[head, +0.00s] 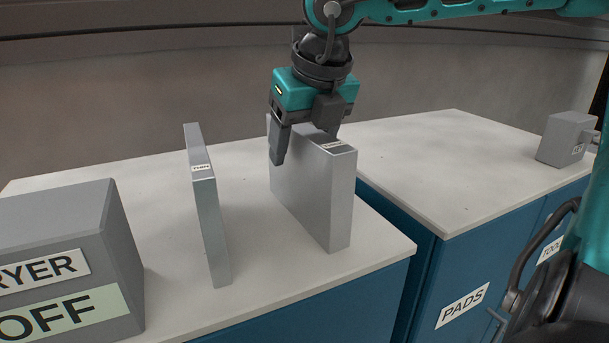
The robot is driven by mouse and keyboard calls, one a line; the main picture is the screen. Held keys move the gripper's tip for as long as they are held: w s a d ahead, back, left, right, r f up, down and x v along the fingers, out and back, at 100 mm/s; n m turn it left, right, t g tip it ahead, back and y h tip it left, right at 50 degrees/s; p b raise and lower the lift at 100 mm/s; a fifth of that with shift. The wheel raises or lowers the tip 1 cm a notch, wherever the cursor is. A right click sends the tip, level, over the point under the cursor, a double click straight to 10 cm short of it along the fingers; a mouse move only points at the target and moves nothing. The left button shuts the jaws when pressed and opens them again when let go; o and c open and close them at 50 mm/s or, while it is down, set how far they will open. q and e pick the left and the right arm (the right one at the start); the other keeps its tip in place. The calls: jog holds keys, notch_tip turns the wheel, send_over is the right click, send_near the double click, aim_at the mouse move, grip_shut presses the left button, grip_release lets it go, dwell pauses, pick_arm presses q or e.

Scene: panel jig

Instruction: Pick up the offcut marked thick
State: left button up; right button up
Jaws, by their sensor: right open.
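The wider grey offcut (315,189) stands upright on the light counter, with a small label on its top edge that is too small to read clearly. A slimmer grey offcut (209,222) labelled THIN stands upright to its left. My right gripper (304,146) is over the far part of the wider offcut's top, pointing down and open. One finger shows on the left side of that offcut; the other is partly hidden behind its top. I cannot tell whether the fingers touch it. My left gripper is not in view.
A grey box (120,258) labelled DRYER and OFF stands at the front left of the counter (265,300). A second counter (440,165) at right is mostly clear, with a small grey block (562,139) at its far right. A blue cabinet front labelled PADS (462,306) is below.

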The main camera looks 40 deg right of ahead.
jog(key=shift+f+b, duration=0.15)
jog(key=shift+b, duration=0.15)
jog(key=shift+c, duration=0.2)
grip_shut()
dwell(0.7)
